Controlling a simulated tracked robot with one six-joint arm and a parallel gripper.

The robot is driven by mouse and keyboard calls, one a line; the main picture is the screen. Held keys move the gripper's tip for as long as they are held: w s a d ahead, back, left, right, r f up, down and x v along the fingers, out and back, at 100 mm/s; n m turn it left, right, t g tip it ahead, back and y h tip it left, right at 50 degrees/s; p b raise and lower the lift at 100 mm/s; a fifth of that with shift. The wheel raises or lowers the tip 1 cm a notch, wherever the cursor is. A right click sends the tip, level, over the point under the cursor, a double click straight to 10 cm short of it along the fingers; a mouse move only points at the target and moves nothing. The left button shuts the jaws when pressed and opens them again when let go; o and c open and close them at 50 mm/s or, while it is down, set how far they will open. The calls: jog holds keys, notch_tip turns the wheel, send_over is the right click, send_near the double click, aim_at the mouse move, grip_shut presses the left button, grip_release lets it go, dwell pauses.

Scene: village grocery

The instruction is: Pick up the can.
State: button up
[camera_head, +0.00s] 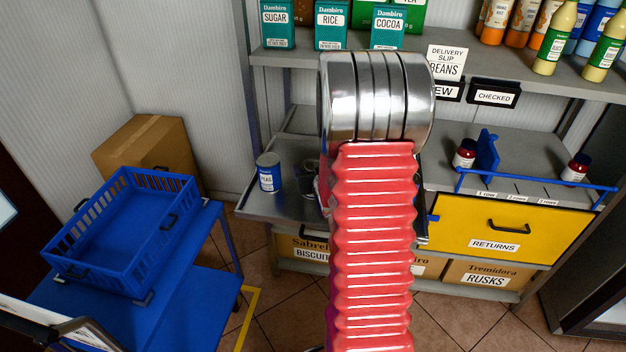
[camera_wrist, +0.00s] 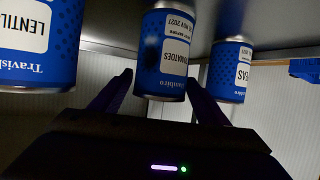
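Three blue cans with white labels appear upside down in the wrist view. The tomatoes can (camera_wrist: 165,60) is in the middle, the lentils can (camera_wrist: 36,50) is close at the left, and the peas can (camera_wrist: 230,72) is at the right. My gripper (camera_wrist: 159,76) is open, its two dark purple fingers to either side of the tomatoes can, with narrow gaps at the tips. How deep the can sits between them is unclear. In the head view the peas can (camera_head: 268,172) stands on a grey pulled-out shelf; my arm hides the other cans and most of my gripper.
The grey shelf (camera_head: 262,207) sticks out from the rack. A yellow returns drawer (camera_head: 470,226) is to its right, with a blue divider (camera_head: 487,152) and jars above. An empty blue crate (camera_head: 90,262) stands on a blue cart at the left. Cartons (camera_head: 332,27) line the upper shelf.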

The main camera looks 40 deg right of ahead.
jog(key=c, duration=1.2)
jog(key=shift+r, duration=0.15)
jog(key=shift+r, duration=4.9)
